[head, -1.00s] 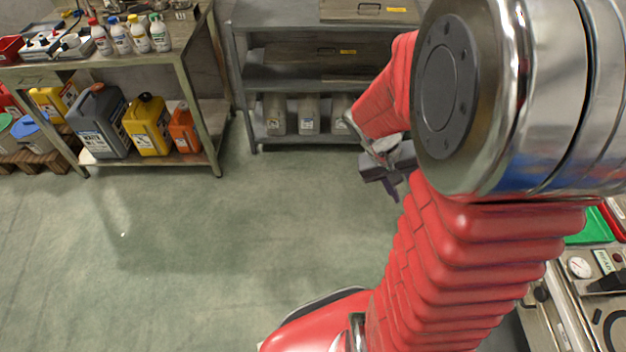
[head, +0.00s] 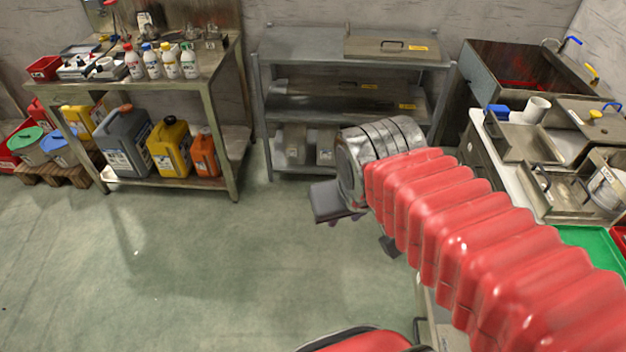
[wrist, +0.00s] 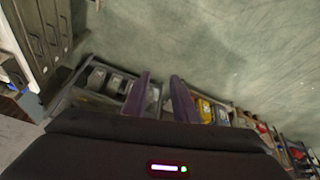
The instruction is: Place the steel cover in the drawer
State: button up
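A flat steel cover (head: 390,42) with a dark handle and yellow label lies on the top of the grey shelf rack. A similar long steel cover (head: 340,88) lies on the middle shelf; I cannot tell which one the task names. Closed drawer fronts with handles (wrist: 52,42) show at the upper left of the wrist view. My gripper (wrist: 160,85) has two purple fingers standing apart, with nothing seen between them. In the head view my gripper (head: 335,205) is partly hidden by my arm, over the floor before the rack.
A workbench (head: 235,75) with bottles and canisters stands at left. A steel sink (head: 525,75) and a counter with steel trays (head: 545,145) stand at right, with a green tray (head: 595,245) nearer. The floor (head: 200,270) at front left is clear.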

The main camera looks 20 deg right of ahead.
jog(key=shift+n+t+y, duration=0.5)
jog(key=a+r, duration=0.1)
jog(key=s+a+r, duration=0.1)
jog(key=a, duration=0.1)
jog(key=shift+s+a, duration=0.1)
jog(key=shift+a, duration=0.05)
